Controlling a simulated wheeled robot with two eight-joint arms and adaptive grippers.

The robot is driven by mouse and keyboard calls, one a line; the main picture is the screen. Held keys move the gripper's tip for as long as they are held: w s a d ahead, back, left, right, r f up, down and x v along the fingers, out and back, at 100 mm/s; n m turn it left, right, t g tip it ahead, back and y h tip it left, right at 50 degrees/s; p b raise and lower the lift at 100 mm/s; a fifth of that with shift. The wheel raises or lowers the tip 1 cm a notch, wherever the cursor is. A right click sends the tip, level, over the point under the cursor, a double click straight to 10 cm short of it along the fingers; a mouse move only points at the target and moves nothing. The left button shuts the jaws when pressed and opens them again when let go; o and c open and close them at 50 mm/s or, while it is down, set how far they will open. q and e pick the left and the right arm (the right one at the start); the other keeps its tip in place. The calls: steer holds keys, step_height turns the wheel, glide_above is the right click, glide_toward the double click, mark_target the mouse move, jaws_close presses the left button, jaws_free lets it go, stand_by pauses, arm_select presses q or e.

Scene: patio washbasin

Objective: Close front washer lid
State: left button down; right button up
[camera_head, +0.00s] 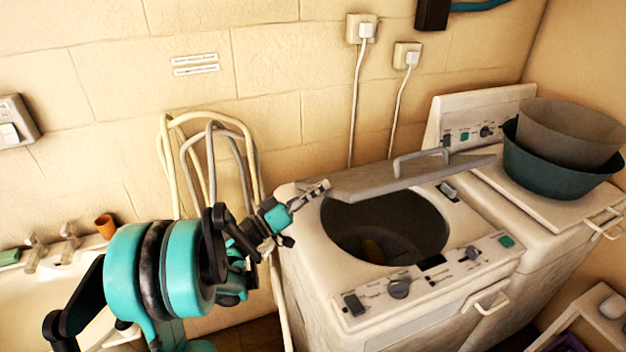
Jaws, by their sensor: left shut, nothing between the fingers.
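The front washer (345,287) is a white top-loading machine with a round dark drum opening (385,232). Its grey lid (405,176) with a raised bar handle is partly raised along the back of the opening, so the drum shows from above. Something brownish lies inside the drum, too dark to make out. My left gripper (318,191) is shut and empty, at the left end of the lid near the washer's back left corner. I cannot tell whether it touches the lid. My right gripper is out of view.
A second washer (545,215) stands behind to the right, with stacked dark basins (560,165) on its closed top. Hoses (212,150) hang on the wall behind my left arm. A sink (35,285) with taps and an orange cup (105,226) is at left.

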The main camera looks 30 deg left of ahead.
arm_select(q)
steer(key=s+d+f+m+b, duration=0.1)
steer(key=f+b, duration=0.1)
steer(key=f, duration=0.1)
steer(key=s+d+f+m+h+b, duration=0.1)
steer(key=f+m+b, duration=0.1)
steer(key=f+b, duration=0.1)
steer(key=d+f+m+h+b, duration=0.1)
steer(key=f+b, duration=0.2)
steer(key=f, duration=0.2)
steer(key=shift+s+d+m+g, duration=0.15)
steer(key=shift+s+m+g, duration=0.25)
steer(key=shift+s+d+f+b, duration=0.15)
steer(key=shift+s+f+b, duration=0.05)
steer(key=shift+f+b, duration=0.75)
